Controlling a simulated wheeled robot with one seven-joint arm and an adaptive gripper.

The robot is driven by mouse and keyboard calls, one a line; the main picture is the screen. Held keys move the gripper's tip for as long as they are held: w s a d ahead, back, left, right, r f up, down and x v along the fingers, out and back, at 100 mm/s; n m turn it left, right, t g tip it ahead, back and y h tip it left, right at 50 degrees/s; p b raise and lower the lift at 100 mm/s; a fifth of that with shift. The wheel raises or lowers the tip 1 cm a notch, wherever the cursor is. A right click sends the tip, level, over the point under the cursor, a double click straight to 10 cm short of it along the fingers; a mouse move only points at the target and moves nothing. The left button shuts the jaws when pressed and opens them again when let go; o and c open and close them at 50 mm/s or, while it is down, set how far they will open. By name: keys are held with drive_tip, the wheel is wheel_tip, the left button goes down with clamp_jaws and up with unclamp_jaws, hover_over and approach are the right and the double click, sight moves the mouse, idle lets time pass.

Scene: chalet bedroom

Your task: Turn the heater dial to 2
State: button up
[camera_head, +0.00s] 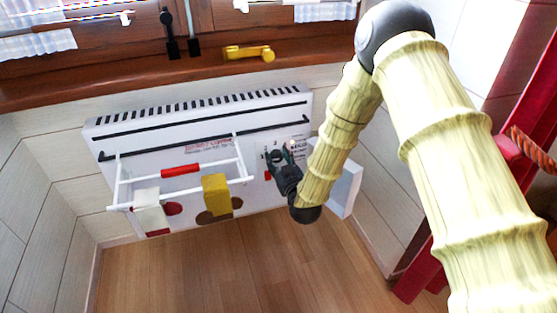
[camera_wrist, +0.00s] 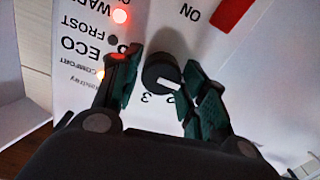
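The heater (camera_head: 110,138) is a white wall panel under the window sill. Its dial (camera_wrist: 160,70) is a dark round knob with a white pointer mark on its lower right edge in the wrist view. The digit 3 and part of another digit show just below the knob, seen upside down. My gripper (camera_head: 277,158) is at the right part of the heater front. In the wrist view my gripper's (camera_wrist: 158,75) green-padded fingers are open, one on each side of the dial. The left finger looks apart from the knob; I cannot tell whether the right one touches it.
A white rack (camera_head: 240,160) with a red bar hangs on the heater, holding a white cloth (camera_head: 149,212) and a yellow cloth (camera_head: 215,194). A red switch (camera_wrist: 231,12) and lit lamps are near the dial. A yellow object (camera_head: 248,53) lies on the sill. A red frame (camera_head: 415,275) stands right.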

drive_tip(key=c, duration=0.4)
drive_tip(key=shift+c, duration=0.2)
drive_tip(key=shift+m+p, duration=0.3)
drive_tip(key=shift+p, duration=0.15)
drive_tip(key=shift+r+m+p, duration=0.15)
drive_tip(key=shift+m+p, duration=0.45)
drive_tip(key=shift+p, duration=0.05)
drive_tip(key=shift+d+m+p, duration=0.1)
drive_tip(key=shift+m+p, duration=0.95)
drive_tip(key=shift+m, duration=0.15)
drive_tip(key=shift+f+m+p, duration=0.15)
drive_tip(key=shift+m+p, duration=0.5)
drive_tip(key=shift+m, duration=0.5)
drive_tip(key=shift+f+m+p, duration=0.1)
drive_tip(key=shift+m+p, duration=0.55)
drive_tip(key=shift+m, duration=0.5)
drive_tip(key=o, duration=1)
